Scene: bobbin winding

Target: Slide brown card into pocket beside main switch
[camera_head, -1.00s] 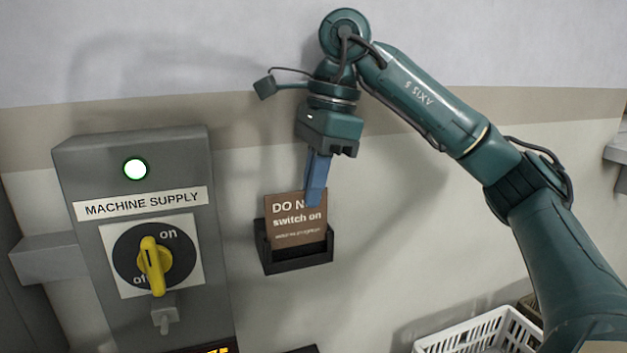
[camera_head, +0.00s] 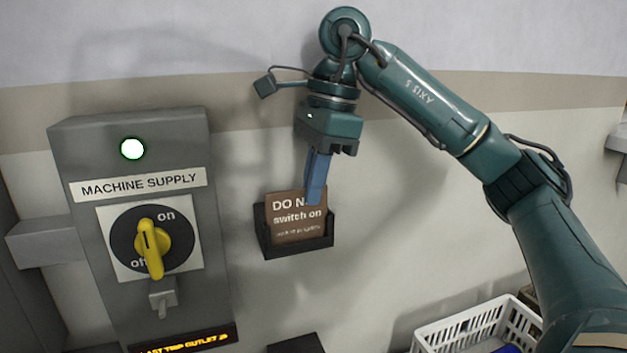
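The brown card (camera_head: 288,230) reads "DO N..." and "switch on", with part of the top line hidden behind a blue finger. It stands upright in the black wall pocket (camera_head: 296,250), its lower part behind the pocket's front lip and its top edge above the rim. My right gripper (camera_head: 314,198) points down from above, its blue fingers at the card's upper right part. They look closed on the card. The main switch (camera_head: 152,247) is a yellow knob on the grey "MACHINE SUPPLY" box, left of the pocket. My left gripper is not in view.
The box's green lamp (camera_head: 132,148) is lit, and an amber text display (camera_head: 185,340) shows at its bottom. A white basket (camera_head: 470,330) stands at the lower right. A dark object (camera_head: 296,344) is at the bottom edge. The wall around the pocket is clear.

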